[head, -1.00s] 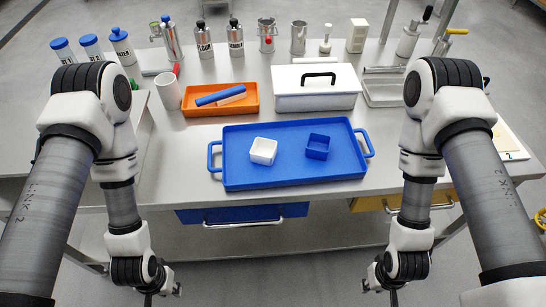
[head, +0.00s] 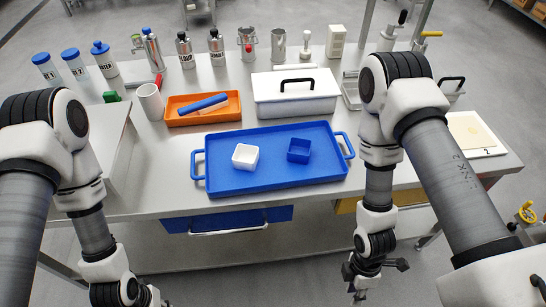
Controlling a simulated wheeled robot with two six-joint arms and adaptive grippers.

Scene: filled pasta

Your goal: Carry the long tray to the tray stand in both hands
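The long blue tray (head: 275,177) lies flat on the table near its front edge, with a loop handle at each short end. I cannot identify a tray stand.
Behind the tray are an orange tray (head: 203,109) with a blue item and a white lidded box (head: 295,94). A white mug (head: 150,102) stands at left. Bottles and canisters line the back. A blue drawer (head: 229,221) sits under the table front.

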